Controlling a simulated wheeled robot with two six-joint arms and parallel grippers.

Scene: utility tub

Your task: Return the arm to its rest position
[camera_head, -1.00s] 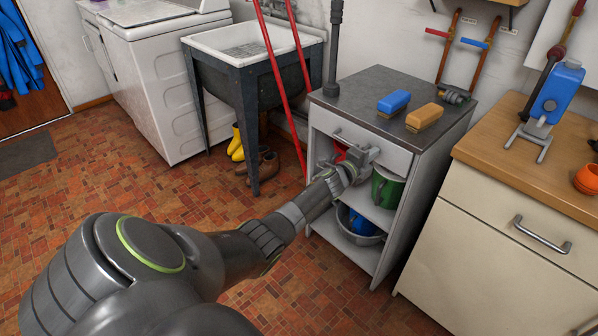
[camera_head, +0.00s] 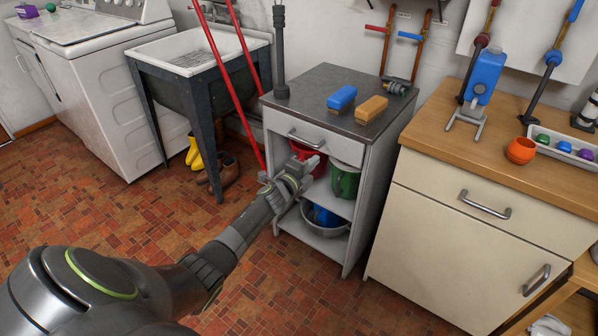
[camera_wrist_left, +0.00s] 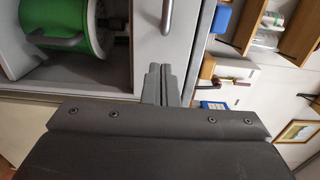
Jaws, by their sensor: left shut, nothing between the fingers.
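My left arm (camera_head: 225,250) reaches in from the lower left in the head view. Its gripper (camera_head: 310,164) is in front of the small grey cabinet (camera_head: 371,190), just below the drawer handle (camera_head: 305,139). The gripper is shut and empty. In the left wrist view its two fingers (camera_wrist_left: 160,84) are together, with a green container (camera_wrist_left: 58,22) behind at the left. Whether the fingertips touch the cabinet is not clear. My right gripper is not in view.
The cabinet's open shelves hold a red container (camera_head: 308,160), a green one (camera_head: 345,180) and a metal bowl (camera_head: 325,222). Two brushes lie on top. A utility tub (camera_head: 190,85) with red poles stands left, a wooden counter (camera_head: 500,140) right.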

